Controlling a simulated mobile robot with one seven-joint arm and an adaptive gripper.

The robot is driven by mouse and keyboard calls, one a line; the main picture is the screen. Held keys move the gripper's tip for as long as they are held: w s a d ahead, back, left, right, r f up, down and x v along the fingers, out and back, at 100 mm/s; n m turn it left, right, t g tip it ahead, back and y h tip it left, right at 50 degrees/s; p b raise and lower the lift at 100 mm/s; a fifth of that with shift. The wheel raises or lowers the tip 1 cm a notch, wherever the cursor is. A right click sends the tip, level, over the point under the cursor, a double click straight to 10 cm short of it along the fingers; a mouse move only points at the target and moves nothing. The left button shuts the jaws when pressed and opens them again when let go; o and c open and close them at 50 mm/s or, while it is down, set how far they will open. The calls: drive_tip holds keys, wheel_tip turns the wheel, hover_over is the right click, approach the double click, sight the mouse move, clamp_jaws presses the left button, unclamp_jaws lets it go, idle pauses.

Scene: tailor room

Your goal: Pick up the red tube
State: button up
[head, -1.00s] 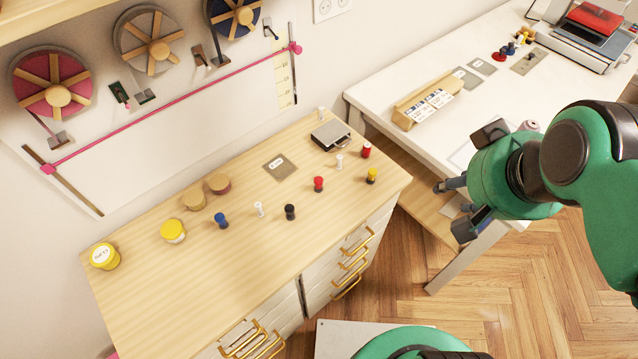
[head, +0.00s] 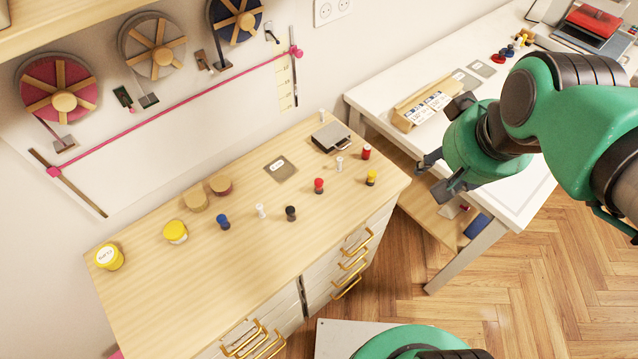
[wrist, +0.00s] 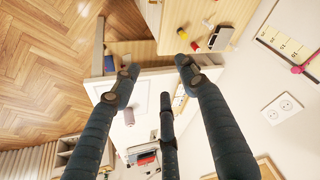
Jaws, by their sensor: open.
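Two red pieces stand upright on the wooden cabinet top. A red tube-like piece with a pale top (head: 366,152) is near the right edge; it also shows in the wrist view (wrist: 194,46). A red spool-like piece (head: 319,185) stands farther left. I cannot tell for sure which is the red tube. My gripper (head: 440,150) is open and empty. It hangs to the right of the cabinet, near the corner of the white table, apart from both red pieces. In the wrist view the spread fingers (wrist: 157,75) have nothing between them.
A yellow-topped spool (head: 371,178), a white spool (head: 339,164) and a grey metal case (head: 330,137) stand near the right red piece. Black and blue spools are farther left. The white table (head: 400,78) carries a wooden label holder (head: 428,103).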

drive_tip(key=w+a+f+g+p, duration=0.2)
drive_tip(key=w+a+p, duration=0.1)
drive_tip(key=w+a, duration=0.4)
drive_tip(key=n+g+p, duration=0.3)
drive_tip(key=p, duration=0.3)
hover_over(319, 180)
wheel_tip(319, 180, down, 16)
drive_tip(key=shift+a+r, duration=0.1)
drive_tip(key=shift+r, duration=0.1)
wheel_tip(319, 180, down, 8)
drive_tip(key=shift+f+b, duration=0.25)
drive_tip(key=shift+b, duration=0.55)
